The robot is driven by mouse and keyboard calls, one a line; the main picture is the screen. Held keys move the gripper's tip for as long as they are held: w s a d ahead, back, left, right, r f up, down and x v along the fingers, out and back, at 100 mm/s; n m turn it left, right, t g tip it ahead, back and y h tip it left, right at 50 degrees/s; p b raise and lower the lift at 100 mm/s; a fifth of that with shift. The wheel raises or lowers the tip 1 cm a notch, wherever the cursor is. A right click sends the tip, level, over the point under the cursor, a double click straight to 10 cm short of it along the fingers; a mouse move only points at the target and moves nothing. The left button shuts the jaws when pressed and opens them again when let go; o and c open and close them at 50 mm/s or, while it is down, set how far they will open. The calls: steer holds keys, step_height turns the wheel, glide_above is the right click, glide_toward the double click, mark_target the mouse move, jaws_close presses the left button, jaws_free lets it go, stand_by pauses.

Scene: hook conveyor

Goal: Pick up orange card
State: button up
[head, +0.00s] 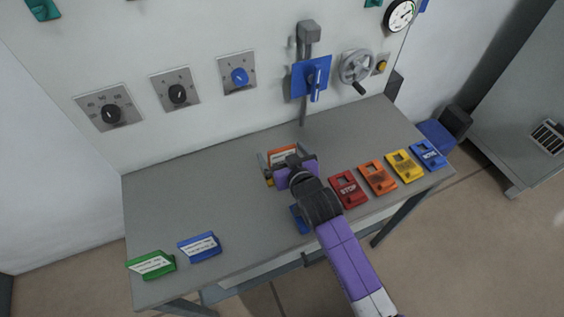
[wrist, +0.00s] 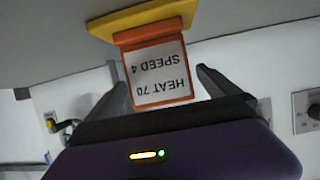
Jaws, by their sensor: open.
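The orange card (head: 283,154) has a white face and stands in the middle of the grey table in the head view, partly hidden by my gripper. In the wrist view the orange card (wrist: 160,72) appears upside down, reading "HEAT 70 SPEED 4". Its edge meets a yellow and orange base (wrist: 150,19). My gripper (head: 287,161) is open at the card. In the wrist view my gripper (wrist: 160,70) has one finger on each side of the card, with gaps visible on both sides.
Red (head: 347,189), orange (head: 377,177), yellow (head: 404,166) and blue (head: 428,155) blocks line the table's right side. A green card (head: 152,264) and a blue card (head: 200,247) stand at the front left. Another blue piece (head: 299,218) is partly behind my arm. Wall dials stand behind the table.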

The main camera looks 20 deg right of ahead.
steer(key=c, duration=1.5)
